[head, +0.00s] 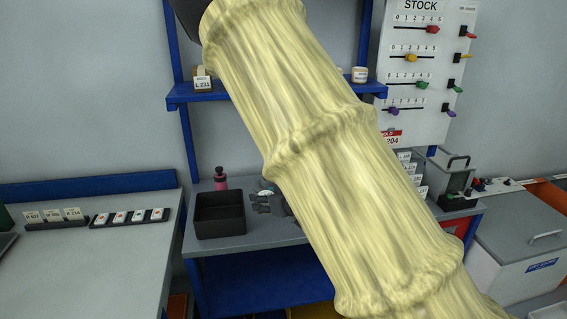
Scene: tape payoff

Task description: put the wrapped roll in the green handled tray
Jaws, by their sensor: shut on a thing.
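My arm, in a pale yellow sleeve, crosses the head view from top left to bottom right and hides much of the middle. What looks like my gripper (263,203) shows as dark parts at the sleeve's left edge, above the grey bench and right of a black bin. It is shut on a small pale thing (266,191), mostly hidden; I cannot tell if this is the wrapped roll. No green handled tray shows clearly. A dark green edge (4,216) is cut off at the far left; I cannot tell what it belongs to.
A black-handled container (456,180) stands right of my arm. Labelled cards (57,216) and a strip of white pieces (130,217) lie on the left table, its front clear.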

